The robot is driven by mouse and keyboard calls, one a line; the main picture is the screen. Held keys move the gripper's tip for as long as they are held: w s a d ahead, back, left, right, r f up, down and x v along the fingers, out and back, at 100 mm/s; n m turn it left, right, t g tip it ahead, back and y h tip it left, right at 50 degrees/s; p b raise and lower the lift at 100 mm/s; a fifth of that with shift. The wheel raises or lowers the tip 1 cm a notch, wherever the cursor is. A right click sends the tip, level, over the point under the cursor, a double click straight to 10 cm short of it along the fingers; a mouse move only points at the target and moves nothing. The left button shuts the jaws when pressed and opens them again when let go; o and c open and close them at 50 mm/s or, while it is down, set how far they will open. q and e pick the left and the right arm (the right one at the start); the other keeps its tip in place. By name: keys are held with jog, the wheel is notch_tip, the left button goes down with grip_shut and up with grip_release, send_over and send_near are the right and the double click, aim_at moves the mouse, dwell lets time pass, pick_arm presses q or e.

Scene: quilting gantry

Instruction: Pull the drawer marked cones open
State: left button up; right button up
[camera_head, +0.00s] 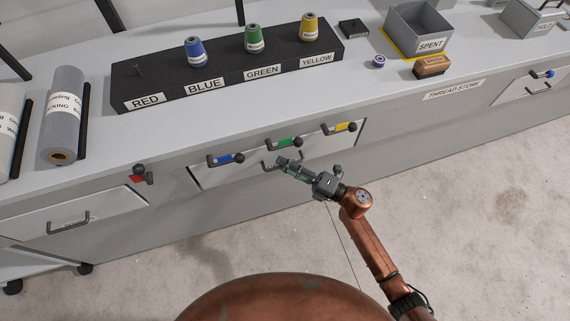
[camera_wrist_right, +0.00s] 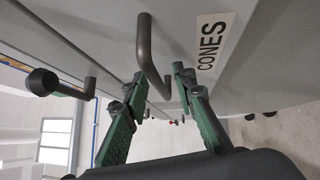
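The drawer marked cones shows its grey front (camera_head: 210,178) below the counter edge in the head view. It looks shut. Its label "CONES" (camera_wrist_right: 212,45) reads sideways in the right wrist view. The drawer's bar handle (camera_wrist_right: 152,62) stands out beside the label; in the head view the handle (camera_head: 268,165) is partly covered by my gripper. My right gripper (camera_head: 283,162) is at the handle. In the right wrist view its green fingers (camera_wrist_right: 160,88) are apart, with the handle in line with the gap; contact cannot be told. My left gripper is not in view.
Blue (camera_head: 225,159), green (camera_head: 284,142) and yellow (camera_head: 340,127) marked levers sit along the counter edge just above the drawer. A red-marked knob (camera_head: 139,174) is to the left. A rack (camera_head: 150,90) with cones stands on the counter. The floor (camera_head: 480,220) in front is clear.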

grip_shut()
dwell(0.6)
